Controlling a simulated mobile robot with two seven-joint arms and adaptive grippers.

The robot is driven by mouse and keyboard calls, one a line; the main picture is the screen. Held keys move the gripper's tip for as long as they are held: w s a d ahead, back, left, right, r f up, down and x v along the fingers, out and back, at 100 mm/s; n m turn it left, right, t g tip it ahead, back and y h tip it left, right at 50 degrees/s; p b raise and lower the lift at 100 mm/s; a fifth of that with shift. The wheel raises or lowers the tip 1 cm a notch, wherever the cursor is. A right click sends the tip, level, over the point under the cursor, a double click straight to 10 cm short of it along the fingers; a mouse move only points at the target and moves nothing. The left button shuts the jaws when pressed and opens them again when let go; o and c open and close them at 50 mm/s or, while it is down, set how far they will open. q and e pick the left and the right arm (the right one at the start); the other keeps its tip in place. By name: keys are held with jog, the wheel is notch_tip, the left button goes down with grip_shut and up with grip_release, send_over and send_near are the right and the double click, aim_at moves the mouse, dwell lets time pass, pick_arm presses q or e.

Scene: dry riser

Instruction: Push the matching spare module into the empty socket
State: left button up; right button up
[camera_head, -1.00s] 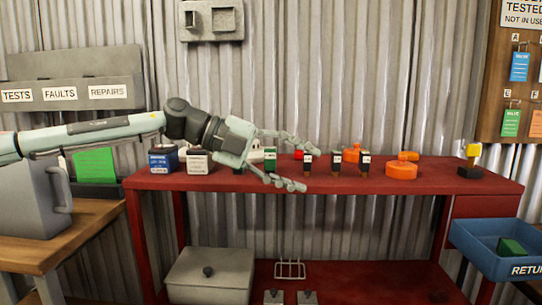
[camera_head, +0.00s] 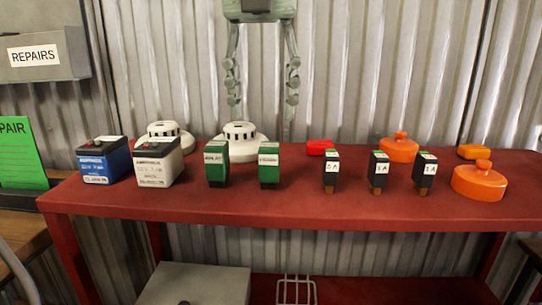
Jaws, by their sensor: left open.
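My left gripper (camera_head: 262,85) hangs at the top of the head view, open and empty, fingers pointing down in front of the corrugated wall. On the red bench (camera_head: 300,212) stand two green modules with white labels, a left one (camera_head: 216,170) and a right one (camera_head: 268,170). To their right stand three small black modules with white labels and brown lower ends: left (camera_head: 331,172), middle (camera_head: 378,172) and right (camera_head: 425,174). Their label text is hard to read. The gripper appears above the green modules, touching none. No empty socket shows. My right gripper is not in view.
A blue battery (camera_head: 104,163) and a white battery (camera_head: 157,165) stand at the bench's left. Two white round detectors (camera_head: 240,142) are behind. Orange round pieces (camera_head: 479,182) and a red piece (camera_head: 319,147) lie right. The front strip of the bench is clear.

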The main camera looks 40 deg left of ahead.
aim_at(269, 145)
pick_arm(q)
jog(key=f, duration=0.5)
jog(key=w+f, duration=0.1)
jog(key=f, duration=0.1)
jog(key=shift+w+f, duration=0.1)
jog(key=shift+f, duration=0.1)
grip_shut()
